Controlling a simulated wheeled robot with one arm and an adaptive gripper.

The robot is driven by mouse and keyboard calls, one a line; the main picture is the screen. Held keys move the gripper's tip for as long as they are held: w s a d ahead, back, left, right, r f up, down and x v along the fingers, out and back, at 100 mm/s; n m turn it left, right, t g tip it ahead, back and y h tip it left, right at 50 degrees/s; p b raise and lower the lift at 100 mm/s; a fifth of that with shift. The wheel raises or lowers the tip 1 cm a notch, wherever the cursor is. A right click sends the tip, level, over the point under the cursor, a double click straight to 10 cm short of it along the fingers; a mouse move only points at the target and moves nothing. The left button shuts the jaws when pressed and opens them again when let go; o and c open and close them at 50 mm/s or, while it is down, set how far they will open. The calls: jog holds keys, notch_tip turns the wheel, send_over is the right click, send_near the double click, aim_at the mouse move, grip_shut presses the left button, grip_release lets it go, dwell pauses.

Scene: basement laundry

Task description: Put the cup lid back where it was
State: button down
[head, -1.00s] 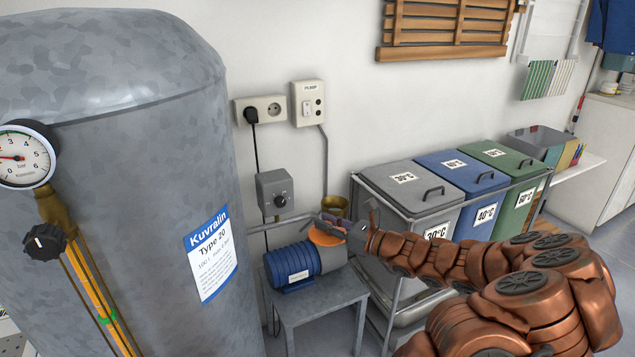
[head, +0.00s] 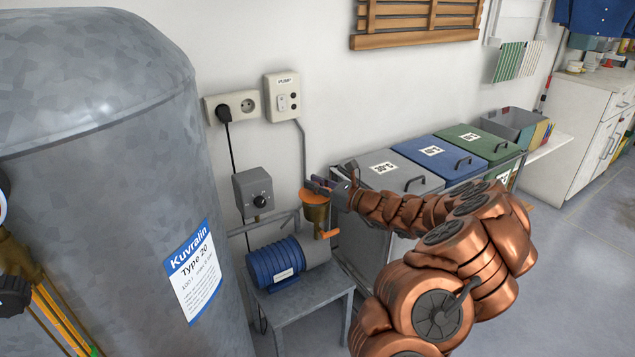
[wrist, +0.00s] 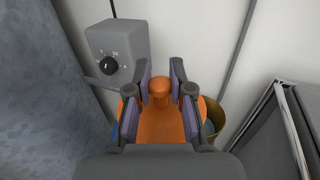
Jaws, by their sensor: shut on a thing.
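The orange cup lid (head: 312,197) is a disc with a round knob. My gripper (head: 322,185) is shut on it. In the wrist view the lid (wrist: 160,122) sits between the two fingers of my gripper (wrist: 160,84), with its knob showing at the far side. The brass cup (head: 317,214) stands above the pump, and the lid overlaps its rim in the head view. In the wrist view the cup's rim (wrist: 216,112) shows to the right of the lid, partly covered by it. Whether lid and cup touch I cannot tell.
The blue and grey pump (head: 275,262) sits on a small grey table (head: 318,292), with an orange handle (head: 327,234) below the cup. A large grey tank (head: 95,130) stands at left. A grey control box (head: 256,193) is on the wall. Lidded bins (head: 402,171) stand right.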

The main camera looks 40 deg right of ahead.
jog(key=w+d+f, duration=0.4)
jog(key=w, duration=0.2)
jog(key=shift+d+f, duration=0.15)
dwell(0.4)
jog(key=shift+w, duration=0.1)
jog(key=shift+d+f, duration=0.15)
jog(key=shift+f, duration=0.5)
jog(key=shift+b, duration=0.3)
jog(key=c, duration=1)
grip_release()
jog(key=shift+c, duration=0.2)
